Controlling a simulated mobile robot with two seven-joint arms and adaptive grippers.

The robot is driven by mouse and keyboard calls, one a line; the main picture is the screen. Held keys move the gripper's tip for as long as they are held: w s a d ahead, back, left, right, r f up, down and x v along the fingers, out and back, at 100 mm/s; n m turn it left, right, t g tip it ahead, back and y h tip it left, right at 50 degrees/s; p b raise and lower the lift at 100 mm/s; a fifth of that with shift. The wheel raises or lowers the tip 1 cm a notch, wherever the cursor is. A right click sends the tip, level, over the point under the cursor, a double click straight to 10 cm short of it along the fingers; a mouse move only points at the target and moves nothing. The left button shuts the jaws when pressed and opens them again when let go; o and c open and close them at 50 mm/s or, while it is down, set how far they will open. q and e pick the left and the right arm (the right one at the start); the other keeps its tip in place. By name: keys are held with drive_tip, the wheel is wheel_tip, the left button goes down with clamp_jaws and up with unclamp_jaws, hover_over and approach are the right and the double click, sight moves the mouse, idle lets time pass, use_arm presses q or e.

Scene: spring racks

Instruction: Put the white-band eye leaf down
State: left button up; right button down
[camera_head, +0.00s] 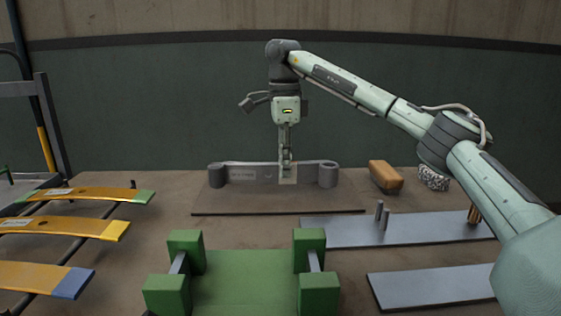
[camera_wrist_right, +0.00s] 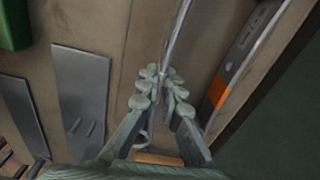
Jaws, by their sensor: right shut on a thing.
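The white-band eye leaf (camera_head: 245,173) is a long grey strip with a rolled eye at each end, standing on edge. A pale band shows around its right-of-middle part, below my gripper. My right gripper (camera_head: 286,160) points down from above and is shut on the leaf. In the right wrist view, the leaf (camera_wrist_right: 179,35) shows as a thin edge running up from between the fingers of my right gripper (camera_wrist_right: 168,85). The leaf is at the back of a flat dark board (camera_head: 280,202); I cannot tell whether it touches it. My left gripper is out of view.
Orange leaves (camera_head: 85,193) with coloured ends lie on a rack at left. A green fixture (camera_head: 240,280) with posts stands in front. Grey plates (camera_head: 440,285), one with upright pins (camera_head: 382,217), lie at right. A brown block (camera_head: 384,176) and a speckled block (camera_head: 433,178) sit behind.

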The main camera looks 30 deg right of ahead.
sight(285, 179)
wheel_tip(285, 179, down, 4)
drive_tip(key=shift+r, duration=0.25)
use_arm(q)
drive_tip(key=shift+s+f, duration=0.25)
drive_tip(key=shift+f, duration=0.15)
use_arm(e)
drive_tip(key=c, duration=2.1)
unclamp_jaws()
drive_tip(key=shift+f, duration=0.15)
drive_tip(key=shift+c, duration=0.2)
drive_tip(key=o, duration=0.4)
